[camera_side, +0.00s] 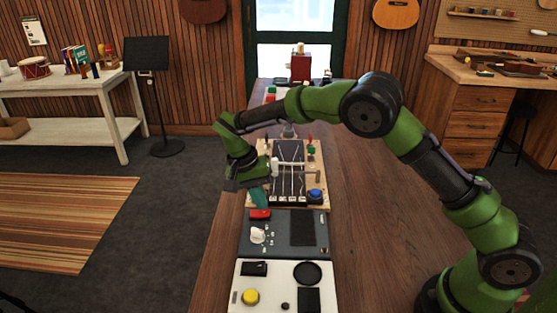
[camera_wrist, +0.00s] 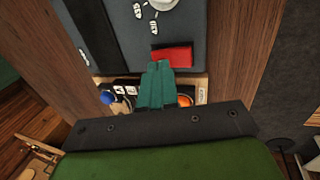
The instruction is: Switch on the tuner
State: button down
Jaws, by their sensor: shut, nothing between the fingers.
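My gripper (camera_side: 259,199) has teal fingers, shut and empty, above the near left corner of the wooden board (camera_side: 319,174). In the wrist view the gripper (camera_wrist: 160,66) points toward the red block (camera_wrist: 172,56). The red block also shows in the side view (camera_side: 260,214), on the grey mat just nearer than the fingertips. Whether they touch cannot be told. No part is clearly readable as the tuner. The board has a blue button (camera_side: 314,195) at its near right corner.
The grey mat (camera_side: 275,245) holds a white item (camera_side: 257,235), small labels and a black pad (camera_side: 302,228). A white panel nearer has a yellow button (camera_side: 250,296) and a black disc (camera_side: 307,273). The wooden counter (camera_side: 375,235) is clear to the right.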

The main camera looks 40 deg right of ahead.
jog(key=shift+x, duration=0.8)
jog(key=shift+s+d+f, duration=0.1)
jog(key=shift+d+f, duration=0.05)
jog(key=shift+f, duration=0.15)
jog(key=shift+w+a+r, duration=0.1)
jog(key=shift+w+a, duration=0.5)
jog(key=shift+a, duration=0.1)
jog(key=shift+r, duration=0.1)
jog(key=v, duration=1.4)
jog(key=shift+d, duration=0.15)
